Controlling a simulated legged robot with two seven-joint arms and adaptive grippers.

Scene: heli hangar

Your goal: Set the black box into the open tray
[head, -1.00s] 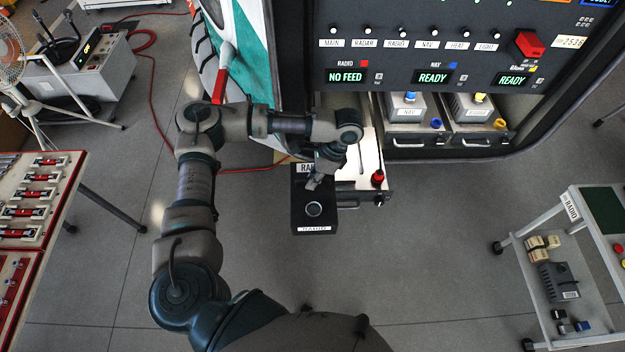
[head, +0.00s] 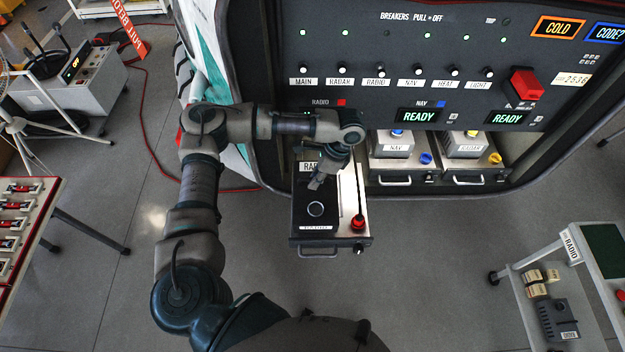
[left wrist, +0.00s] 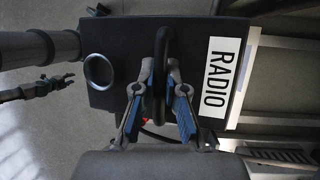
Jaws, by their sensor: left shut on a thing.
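The black box (head: 316,212) has a white label and a round ring on its top. My left gripper (head: 318,182) is shut on its black handle, from above. In the left wrist view the fingers (left wrist: 160,95) pinch the handle beside the large RADIO label (left wrist: 222,78) on the box. The open tray (head: 350,190) juts out below the panel, with a handle on its front. The box is over the tray's left part, lined up with it; I cannot tell if it touches the tray floor. A dark jawed part (left wrist: 40,88) at the wrist view's left looks like my right gripper.
A red knob (head: 358,222) on a thin rod stands at the tray's right side. The NAV unit (head: 396,147) and RADAR unit (head: 465,145) sit in bays to the right. A cart (head: 560,290) stands at lower right. Open floor lies in front.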

